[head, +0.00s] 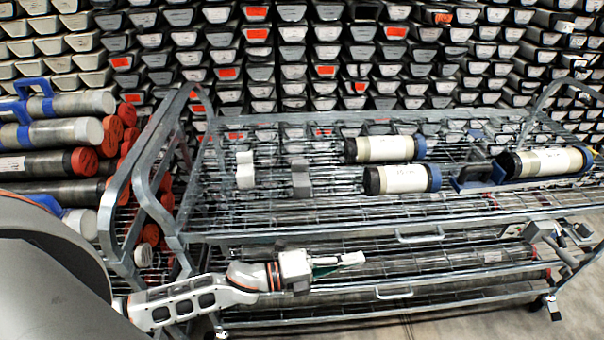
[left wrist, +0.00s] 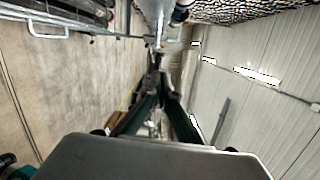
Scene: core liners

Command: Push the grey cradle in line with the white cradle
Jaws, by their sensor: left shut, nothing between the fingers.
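The white cradle (head: 245,171) stands on the wire top shelf of the cart, toward its left end. The grey cradle (head: 301,179) stands to its right with a gap between them, and sits slightly nearer to me. My left gripper (head: 352,259) is shut and empty, in front of the cart and below the top shelf's front edge. It is apart from both cradles and points right. The left wrist view shows its dark fingers (left wrist: 160,88) together, with neither cradle visible. I make out no right gripper in the head view.
Core liners with white labels (head: 385,149) lie on the shelf's right half, with a blue-handled holder (head: 477,176) among them. The cart's front rail (head: 330,235) stands between my left gripper and the shelf top. Tubes with red caps (head: 84,161) are stacked at left.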

